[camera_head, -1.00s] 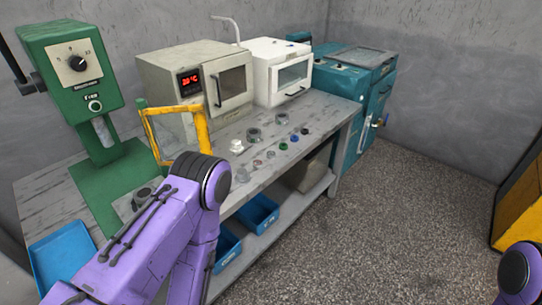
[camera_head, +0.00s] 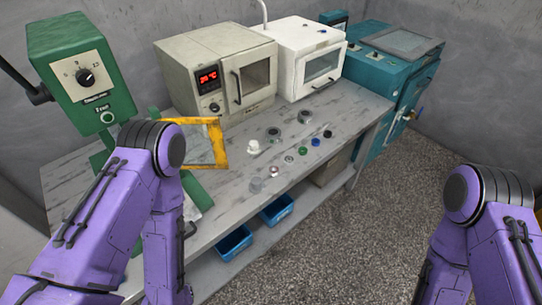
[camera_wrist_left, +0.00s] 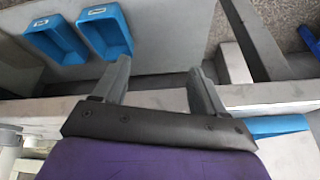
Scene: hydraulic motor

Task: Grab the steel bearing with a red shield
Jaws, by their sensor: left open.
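On the workbench (camera_head: 225,208) in the head view lie several small ring-shaped parts. One small ring with a reddish centre (camera_head: 273,171) lies near the front edge; it looks like the red-shielded bearing, but it is too small to be sure. My left gripper (camera_wrist_left: 158,68) shows in the left wrist view with its two fingers apart and nothing between them. It is away from the bearing, which is not in that view. In the head view only purple links of my arms show, and neither gripper is visible.
Near the reddish ring are a grey ring (camera_head: 289,159), a green part (camera_head: 303,151), a blue part (camera_head: 316,142), a black part (camera_head: 328,134) and a white part (camera_head: 253,147). Blue bins (camera_head: 234,243) sit below.

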